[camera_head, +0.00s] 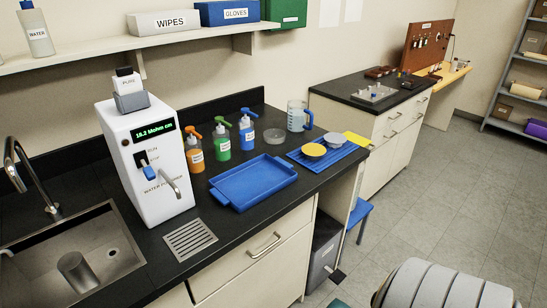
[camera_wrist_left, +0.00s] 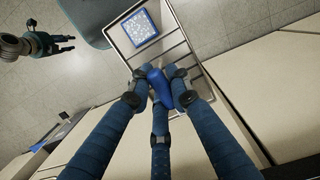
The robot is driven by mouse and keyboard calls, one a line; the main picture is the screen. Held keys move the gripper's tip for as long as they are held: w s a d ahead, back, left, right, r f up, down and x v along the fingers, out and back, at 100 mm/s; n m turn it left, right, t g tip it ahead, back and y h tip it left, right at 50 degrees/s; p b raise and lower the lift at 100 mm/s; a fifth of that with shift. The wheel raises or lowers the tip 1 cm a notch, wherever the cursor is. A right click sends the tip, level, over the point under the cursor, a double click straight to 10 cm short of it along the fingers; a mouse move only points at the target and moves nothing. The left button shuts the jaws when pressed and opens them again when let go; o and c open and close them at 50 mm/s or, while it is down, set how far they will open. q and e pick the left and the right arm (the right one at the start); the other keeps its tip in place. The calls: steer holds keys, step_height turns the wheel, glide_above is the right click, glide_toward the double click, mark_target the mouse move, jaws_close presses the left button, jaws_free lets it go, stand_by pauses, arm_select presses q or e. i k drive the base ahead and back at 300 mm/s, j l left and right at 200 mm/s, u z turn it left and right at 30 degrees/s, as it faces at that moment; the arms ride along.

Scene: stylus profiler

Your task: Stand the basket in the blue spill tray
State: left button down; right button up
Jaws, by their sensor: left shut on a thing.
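The blue spill tray (camera_head: 252,182) lies empty on the black counter in the head view, right of the white water purifier. My left gripper (camera_wrist_left: 160,82) is shut around a blue handle (camera_wrist_left: 155,84) in the left wrist view. Past it is a pale metal frame with bars (camera_wrist_left: 186,55) and a blue square with white specks (camera_wrist_left: 139,27). I cannot tell whether these and the handle form the basket. My right gripper (camera_wrist_left: 68,42) shows at upper left with its dark fingers apart and empty. Neither gripper is in the head view.
The purifier (camera_head: 145,170) and sink (camera_head: 70,255) are left of the tray. Orange, green and blue bottles (camera_head: 221,140) stand behind it. A blue mat (camera_head: 340,155) with two round dishes lies to its right. Beige cabinet fronts (camera_wrist_left: 285,90) are near my left gripper.

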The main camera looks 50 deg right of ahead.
mark_target(254, 182)
steer(key=l+z, duration=0.15)
steer(key=l, duration=0.75)
steer(key=l+z, duration=0.2)
steer(key=l, duration=0.65)
steer(key=i+l+z, duration=0.15)
steer(key=l, duration=0.75)
steer(key=k, duration=0.05)
